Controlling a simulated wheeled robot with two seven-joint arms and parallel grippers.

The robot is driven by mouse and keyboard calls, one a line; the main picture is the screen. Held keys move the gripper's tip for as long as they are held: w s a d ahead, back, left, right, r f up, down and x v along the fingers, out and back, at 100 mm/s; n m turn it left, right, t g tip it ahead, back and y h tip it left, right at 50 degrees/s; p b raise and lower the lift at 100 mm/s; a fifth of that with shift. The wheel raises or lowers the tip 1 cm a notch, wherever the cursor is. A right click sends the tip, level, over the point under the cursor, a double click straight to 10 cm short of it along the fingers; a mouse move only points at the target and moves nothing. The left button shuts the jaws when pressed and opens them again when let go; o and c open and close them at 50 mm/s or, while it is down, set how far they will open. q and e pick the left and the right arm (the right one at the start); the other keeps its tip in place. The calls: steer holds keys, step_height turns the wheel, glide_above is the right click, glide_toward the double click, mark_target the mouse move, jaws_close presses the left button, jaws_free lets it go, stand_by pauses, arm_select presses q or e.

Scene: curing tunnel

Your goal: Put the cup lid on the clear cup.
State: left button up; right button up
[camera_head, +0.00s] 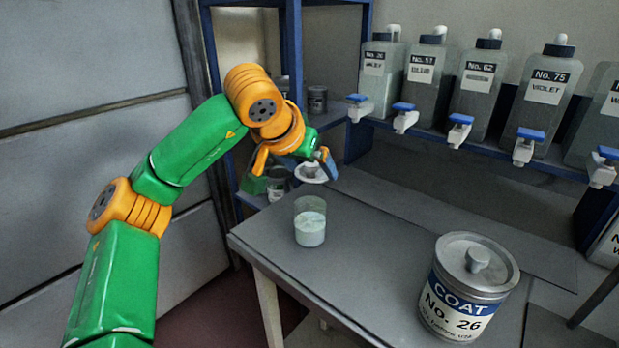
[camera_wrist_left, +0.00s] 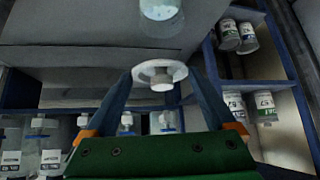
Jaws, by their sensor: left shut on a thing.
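The clear cup (camera_head: 310,222) stands upright on the grey table, with pale liquid in its lower part and its top open. It also shows at the top edge of the left wrist view (camera_wrist_left: 160,10). The cup lid (camera_wrist_left: 160,68) is a white disc with a knob. My left gripper (camera_head: 322,165) is shut on the lid, which sits between its fingertips in the left wrist view. In the head view the lid (camera_head: 309,174) is off the cup, held above and behind it, past the table's back left edge. My right gripper is out of view.
A grey can marked COAT No. 26 (camera_head: 465,290) stands on the table's front right. Several labelled bottles with blue-handled taps (camera_head: 485,90) line a shelf behind. A blue rack (camera_head: 293,50) holding cans stands behind my left arm. The table around the cup is clear.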

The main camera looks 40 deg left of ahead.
arm_select(q)
steer(key=shift+a+f, duration=0.2)
steer(key=shift+a, duration=0.05)
steer(key=shift+s+a+f+b, duration=0.1)
steer(key=shift+a+f+b, duration=0.1)
steer(key=shift+f+b, duration=0.25)
steer(key=shift+s+a+f+b, duration=0.1)
steer(key=shift+a+f+b, duration=0.05)
steer(key=shift+f+b, duration=0.3)
step_height(320, 180, down, 4)
steer(key=b, duration=0.4)
steer(key=shift+d+f, duration=0.1)
steer(key=shift+f, duration=0.05)
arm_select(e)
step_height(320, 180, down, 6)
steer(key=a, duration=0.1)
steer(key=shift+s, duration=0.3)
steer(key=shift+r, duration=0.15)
arm_select(q)
steer(key=shift+f, duration=0.5)
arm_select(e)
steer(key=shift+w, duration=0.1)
